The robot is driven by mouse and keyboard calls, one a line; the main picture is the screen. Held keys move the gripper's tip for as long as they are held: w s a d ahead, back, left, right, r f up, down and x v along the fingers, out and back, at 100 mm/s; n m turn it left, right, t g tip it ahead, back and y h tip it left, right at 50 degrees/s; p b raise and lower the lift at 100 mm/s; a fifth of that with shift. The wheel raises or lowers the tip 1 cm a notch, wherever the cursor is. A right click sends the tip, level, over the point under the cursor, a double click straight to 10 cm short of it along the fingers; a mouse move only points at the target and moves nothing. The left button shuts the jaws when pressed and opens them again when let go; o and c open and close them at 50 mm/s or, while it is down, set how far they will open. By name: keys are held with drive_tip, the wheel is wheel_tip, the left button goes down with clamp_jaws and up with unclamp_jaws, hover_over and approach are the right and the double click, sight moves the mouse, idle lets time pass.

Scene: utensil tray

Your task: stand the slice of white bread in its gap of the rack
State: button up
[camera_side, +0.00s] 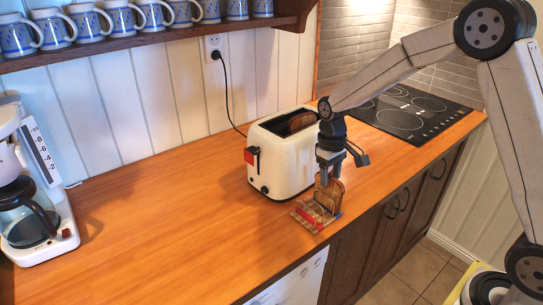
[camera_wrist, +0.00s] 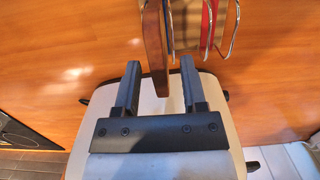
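My gripper (camera_wrist: 160,72) points down in front of the toaster, its two fingers apart. In the wrist view a bread slice (camera_wrist: 153,38) shows as a narrow brown crust edge. Its near end lies between the fingers with clear gaps on both sides. In the side view a slice (camera_side: 334,190) stands upright just below my gripper (camera_side: 326,180), at the rack's far end. The wire rack (camera_side: 316,217) has a base with a red strip; its hoops also show in the wrist view (camera_wrist: 234,30). I cannot tell whether this slice is white bread or fully within a gap.
A cream toaster (camera_side: 277,165) stands close behind the rack, with a brown slice (camera_side: 301,122) in its top. The counter's front edge is close to the rack. A black hob (camera_side: 405,115) lies to the right, a coffee maker (camera_side: 40,215) far left. The counter between is clear.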

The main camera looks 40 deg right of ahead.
drive_tip(key=shift+r, duration=0.15)
wheel_tip(320, 180, up, 12)
drive_tip(key=w, duration=0.1)
idle(0.7)
idle(0.5)
drive_tip(key=s+a+f+t, duration=0.1)
drive_tip(key=s+a+f, duration=0.1)
drive_tip(key=s+f, duration=0.4)
drive_tip(key=s+a+f+t, duration=0.2)
drive_tip(key=s+f, duration=0.4)
drive_tip(key=s, duration=0.4)
drive_tip(key=shift+t, duration=0.3)
